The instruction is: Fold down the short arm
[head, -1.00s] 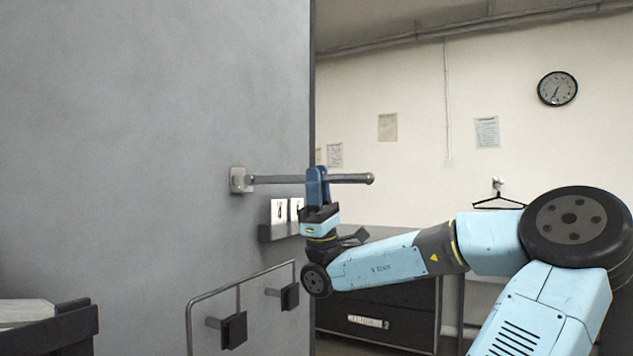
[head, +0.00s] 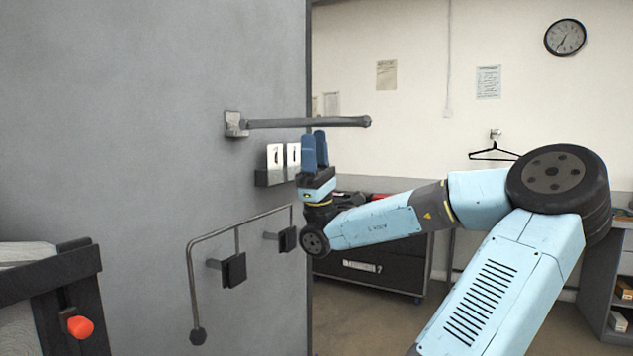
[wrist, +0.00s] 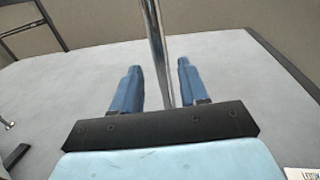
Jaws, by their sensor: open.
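The short arm (head: 270,123) appears to be the grey round bar that sticks out level from a metal bracket (head: 236,125) on the grey panel. It ends in a small knob right of the panel's edge. My gripper (head: 314,136) points up just below the bar, its two blue fingers open and empty. The fingertips are at or slightly under the bar; the exact gap is hard to tell. In the wrist view, the bar (wrist: 158,45) runs between the two spread fingers, apart from both, and its lower part is hidden behind my gripper's palm.
A bent rail (head: 220,233) with two black pads (head: 233,270) is on the panel below. Number cards (head: 275,158) sit in a holder beside my gripper. A dark cabinet (head: 372,262) stands behind, and a dark rack with a red knob (head: 80,326) at lower left.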

